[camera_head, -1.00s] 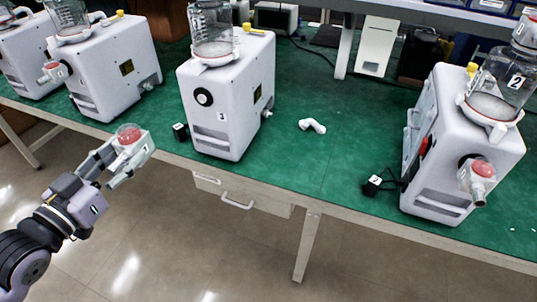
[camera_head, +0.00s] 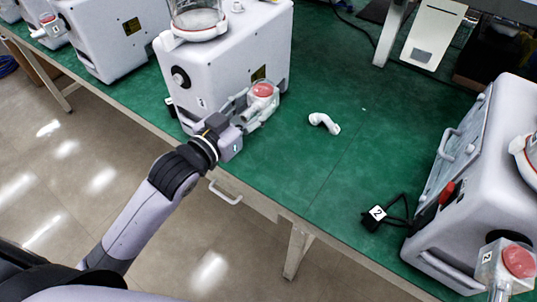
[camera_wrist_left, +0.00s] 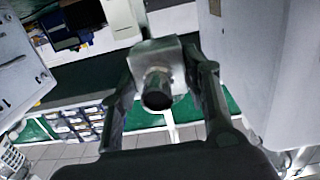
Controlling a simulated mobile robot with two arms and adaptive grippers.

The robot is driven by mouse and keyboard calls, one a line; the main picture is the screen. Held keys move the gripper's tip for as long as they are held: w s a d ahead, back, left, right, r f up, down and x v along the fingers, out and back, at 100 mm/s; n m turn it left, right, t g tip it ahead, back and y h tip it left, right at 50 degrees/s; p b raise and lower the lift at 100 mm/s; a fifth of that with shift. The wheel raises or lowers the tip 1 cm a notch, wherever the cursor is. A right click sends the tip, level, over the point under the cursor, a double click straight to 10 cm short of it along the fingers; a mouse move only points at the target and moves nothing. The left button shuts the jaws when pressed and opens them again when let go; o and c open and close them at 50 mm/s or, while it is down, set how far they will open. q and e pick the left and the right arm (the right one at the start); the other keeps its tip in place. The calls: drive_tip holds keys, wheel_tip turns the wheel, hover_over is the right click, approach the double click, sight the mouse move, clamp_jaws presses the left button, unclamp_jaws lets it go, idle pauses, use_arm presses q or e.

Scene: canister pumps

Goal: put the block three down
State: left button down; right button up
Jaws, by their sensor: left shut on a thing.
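My left gripper (camera_head: 254,106) is shut on a pale block (camera_head: 262,92) with a red round face on top. I take it as block three; its number cannot be read. The gripper holds it by the front right corner of the machine marked 3 (camera_head: 228,62), over the green table mat (camera_head: 290,165). I cannot tell whether it touches the mat. In the left wrist view the grey block (camera_wrist_left: 155,58) sits between both fingers, a dark round opening (camera_wrist_left: 157,98) facing the camera. The machine's front shows a bare round port (camera_head: 181,77). My right gripper is not in view.
A white elbow pipe (camera_head: 324,122) lies on the mat right of the block. Another machine (camera_head: 465,170) stands at the right, with a black cube marked 2 (camera_head: 376,216) and its cable beside it. The mat between them is largely clear.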

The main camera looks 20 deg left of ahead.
use_arm(q)
drive_tip(key=b, duration=0.1)
hover_over(256, 168)
wheel_tip(256, 168, down, 14)
drive_tip(key=shift+f+b, duration=0.45)
drive_tip(key=shift+f, duration=2)
drive_tip(key=shift+f, duration=0.15)
drive_tip(key=c, duration=0.9)
unclamp_jaws()
drive_tip(key=shift+s+a, duration=0.15)
drive_tip(key=shift+s, duration=0.15)
drive_tip(key=v, duration=1.1)
drive_tip(key=shift+s, duration=0.15)
